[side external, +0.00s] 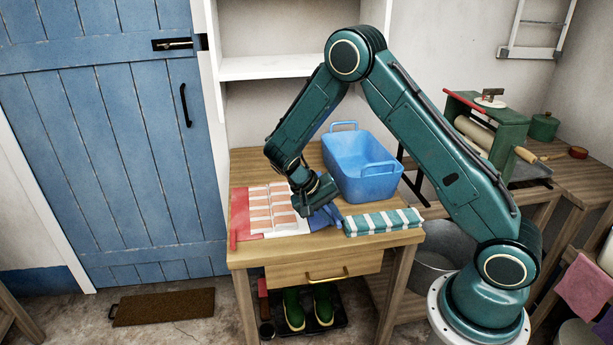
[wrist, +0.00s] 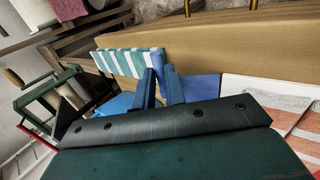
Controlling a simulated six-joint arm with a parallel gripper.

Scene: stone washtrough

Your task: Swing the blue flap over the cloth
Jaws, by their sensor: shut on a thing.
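The cloth (side external: 268,208), in pink-orange and white, lies on the wooden table's left half, on a white piece with a red flap (side external: 240,222) at its left. The blue flap (side external: 327,217) is at the cloth's right, partly hidden by my gripper (side external: 322,206). In the wrist view, the blue flap (wrist: 203,88) extends right from my fingers (wrist: 160,88) toward the white piece (wrist: 262,88), and the striped cloth (wrist: 300,128) shows at the right edge. My gripper is shut on the blue flap near the tabletop. The flap lies to the side, not over the cloth.
A teal-and-white striped folded bundle (side external: 383,222) lies close right of my gripper. A blue tub (side external: 362,178) stands behind it. The table's front strip (side external: 300,247) is bare. A green wringer (side external: 485,130) stands farther right.

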